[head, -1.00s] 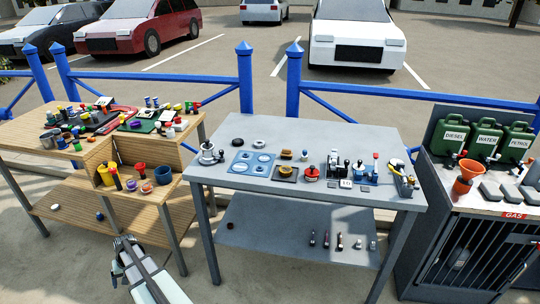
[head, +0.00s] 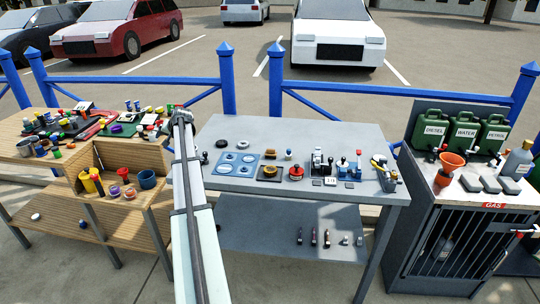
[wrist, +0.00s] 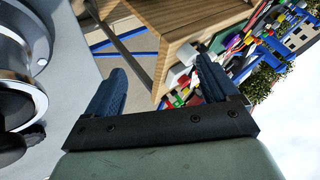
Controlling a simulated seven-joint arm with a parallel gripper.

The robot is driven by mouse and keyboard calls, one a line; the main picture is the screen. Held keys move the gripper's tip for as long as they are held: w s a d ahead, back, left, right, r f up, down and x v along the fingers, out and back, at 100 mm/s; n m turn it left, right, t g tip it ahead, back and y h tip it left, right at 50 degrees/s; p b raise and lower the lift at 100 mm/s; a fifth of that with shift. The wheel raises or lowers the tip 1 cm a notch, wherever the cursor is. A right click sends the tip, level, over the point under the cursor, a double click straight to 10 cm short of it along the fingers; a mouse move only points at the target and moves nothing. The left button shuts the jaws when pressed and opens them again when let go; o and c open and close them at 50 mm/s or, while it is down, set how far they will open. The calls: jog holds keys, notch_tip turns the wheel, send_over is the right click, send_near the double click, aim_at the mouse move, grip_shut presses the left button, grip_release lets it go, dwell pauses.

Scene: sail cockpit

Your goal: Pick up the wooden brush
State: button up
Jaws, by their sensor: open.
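A small brown, wood-coloured piece (head: 270,152) lies on the grey table, right of the blue panel with round discs; it may be the wooden brush, but it is too small to be sure. My gripper (wrist: 160,65) is open and empty in the wrist view, its two dark blue fingers apart. In the head view my arm rises between the two tables, its end near the grey table's back left corner, left of the brown piece. The brown piece does not show in the wrist view.
A shiny metal drum-shaped part (wrist: 18,70) is close to my gripper's left in the wrist view. The wooden bench (head: 92,155) holds pots and many small items. A black mat, a red round item (head: 295,173) and levers (head: 318,165) crowd the grey table (head: 345,135); its back is clear.

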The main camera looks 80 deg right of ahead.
jog(key=s+d+r+g+y, duration=0.1)
jog(key=s+d+r+g, duration=0.15)
jog(key=s, duration=0.95)
jog(key=s+d+r+g, duration=0.1)
jog(key=s+d+g, duration=0.15)
jog(key=s, duration=0.95)
jog(key=m+g+y, duration=0.2)
jog(key=g, duration=0.1)
send_near(271, 149)
jog(key=f, duration=0.3)
jog(key=d+f, duration=0.1)
jog(key=f, duration=0.1)
jog(key=shift+s, duration=0.35)
jog(key=shift+w+d+f, duration=0.1)
jog(key=shift+d+f, duration=0.05)
jog(key=shift+f, duration=0.75)
jog(key=shift+w+d+f, duration=0.1)
jog(key=shift+f, duration=0.8)
jog(key=shift+w+d+f, duration=0.1)
jog(key=shift+d+f, duration=0.05)
jog(key=shift+f, duration=0.8)
jog(key=c, duration=1.1)
